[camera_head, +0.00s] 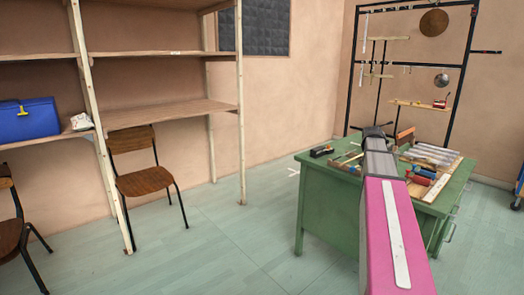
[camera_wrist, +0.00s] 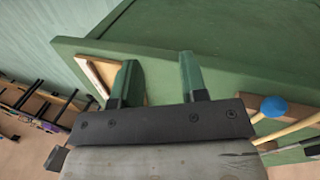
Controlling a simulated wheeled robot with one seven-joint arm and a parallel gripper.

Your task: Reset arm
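My arm reaches out in the head view over the green desk (camera_head: 312,185). My gripper (camera_wrist: 157,72) shows in the wrist view with its two fingers apart and nothing between them. Its fingertips are over the green desk surface (camera_wrist: 215,30); whether they touch it I cannot tell. A blue-headed mallet (camera_wrist: 274,106) lies right of the gripper in the wrist view. In the head view the far end of the arm hides part of the desk top, and the fingers cannot be made out.
Metal tubes (camera_head: 432,154) and several small instruments lie on the desk. Behind it stands a black rack (camera_head: 352,75) with a hanging round gong (camera_head: 434,23). At left are wooden shelves (camera_head: 170,112), a blue case (camera_head: 28,120) and a chair (camera_head: 145,181).

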